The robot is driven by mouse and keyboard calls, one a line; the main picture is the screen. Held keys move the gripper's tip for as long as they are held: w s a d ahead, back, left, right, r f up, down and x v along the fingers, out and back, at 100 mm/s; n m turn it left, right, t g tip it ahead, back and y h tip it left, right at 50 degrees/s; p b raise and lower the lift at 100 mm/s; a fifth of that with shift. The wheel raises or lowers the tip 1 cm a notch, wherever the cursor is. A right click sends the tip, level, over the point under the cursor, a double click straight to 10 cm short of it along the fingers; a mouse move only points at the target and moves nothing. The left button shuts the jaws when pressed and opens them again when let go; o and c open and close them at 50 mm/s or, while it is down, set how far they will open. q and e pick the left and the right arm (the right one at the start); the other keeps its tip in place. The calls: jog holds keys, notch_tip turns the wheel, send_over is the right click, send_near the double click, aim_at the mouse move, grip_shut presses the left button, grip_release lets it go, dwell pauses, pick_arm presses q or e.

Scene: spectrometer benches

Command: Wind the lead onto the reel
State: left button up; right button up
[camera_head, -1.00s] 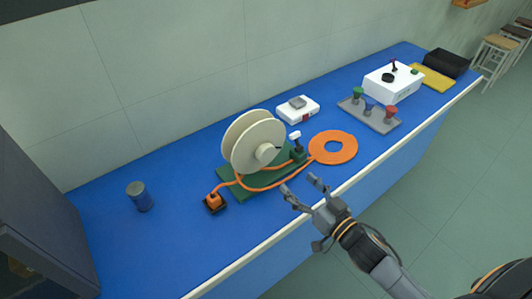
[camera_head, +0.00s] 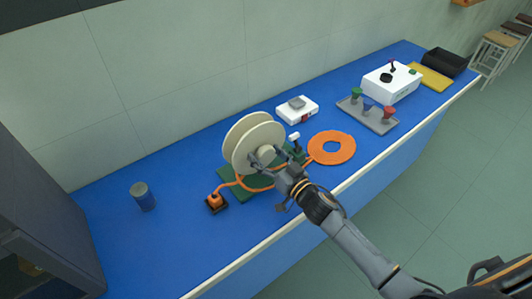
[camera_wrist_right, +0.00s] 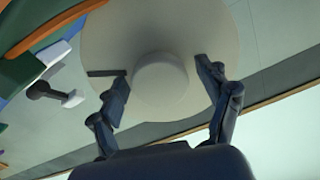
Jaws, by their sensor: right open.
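The cream reel (camera_head: 240,142) stands upright on a green base (camera_head: 232,188) on the blue bench. Its round hub faces the front, and in the right wrist view the hub (camera_wrist_right: 160,82) sits between my fingers. The orange lead (camera_head: 331,147) lies as a flat coil right of the reel. A strand of it runs along the front of the base to an orange plug (camera_head: 215,201) on a dark square block. My right gripper (camera_head: 264,158) is open in front of the hub, its fingers on either side of it; contact cannot be told. My left gripper is not in view.
A blue-grey can (camera_head: 143,197) stands at the left. Behind the coil is a small white box (camera_head: 297,110). Farther right are a grey tray (camera_head: 367,118) with coloured knobs, a white instrument (camera_head: 391,83), a yellow mat (camera_head: 430,78) and a black bin (camera_head: 445,62).

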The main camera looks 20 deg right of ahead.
jog(key=shift+w, duration=0.1)
grip_shut()
jog(key=shift+r, duration=0.1)
jog(key=shift+d, duration=0.1)
